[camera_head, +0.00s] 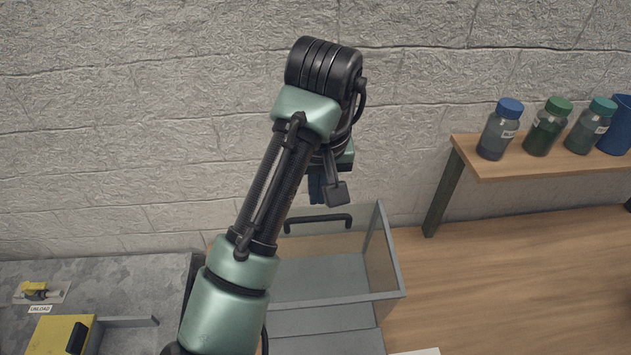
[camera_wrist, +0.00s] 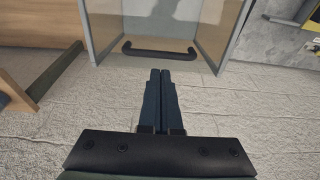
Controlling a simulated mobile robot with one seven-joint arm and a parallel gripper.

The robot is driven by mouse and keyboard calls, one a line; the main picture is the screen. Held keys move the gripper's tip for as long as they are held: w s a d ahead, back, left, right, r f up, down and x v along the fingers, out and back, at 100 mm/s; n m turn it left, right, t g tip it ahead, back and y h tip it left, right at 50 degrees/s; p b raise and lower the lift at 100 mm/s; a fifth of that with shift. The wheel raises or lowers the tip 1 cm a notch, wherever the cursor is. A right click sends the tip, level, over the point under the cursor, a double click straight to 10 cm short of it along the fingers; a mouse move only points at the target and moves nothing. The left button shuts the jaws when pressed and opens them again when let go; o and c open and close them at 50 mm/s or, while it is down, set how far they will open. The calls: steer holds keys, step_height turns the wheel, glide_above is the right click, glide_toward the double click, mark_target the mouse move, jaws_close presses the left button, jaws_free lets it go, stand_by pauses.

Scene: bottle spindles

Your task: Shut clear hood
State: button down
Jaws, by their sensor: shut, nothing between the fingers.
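The clear hood (camera_head: 384,250) is a see-through box with a grey frame, standing on the wooden bench below my arm. A black bar handle (camera_head: 318,222) is fixed to its clear panel on the side towards the wall. I cannot tell how far the hood is open. My gripper (camera_head: 317,198) hangs just above the handle, partly hidden by my own arm. In the wrist view my gripper (camera_wrist: 160,72) has its two dark blue fingers together and empty. They point at the handle (camera_wrist: 158,54), with a small gap between tips and bar.
A wooden shelf (camera_head: 560,165) at the right carries several capped bottles (camera_head: 547,128) and a blue container (camera_head: 617,125). A grey surface at the left holds a yellow box (camera_head: 58,335) and an "UNLOAD" label (camera_head: 40,309). The rough block wall (camera_head: 120,130) is close behind.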

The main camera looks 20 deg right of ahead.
steer(key=p, duration=0.1)
glide_above(315, 224)
step_height(315, 224, down, 4)
steer(key=shift+s+f, duration=0.1)
steer(key=shift+s, duration=0.05)
steer(key=shift+f+p, duration=0.3)
steer(key=shift+f, duration=0.3)
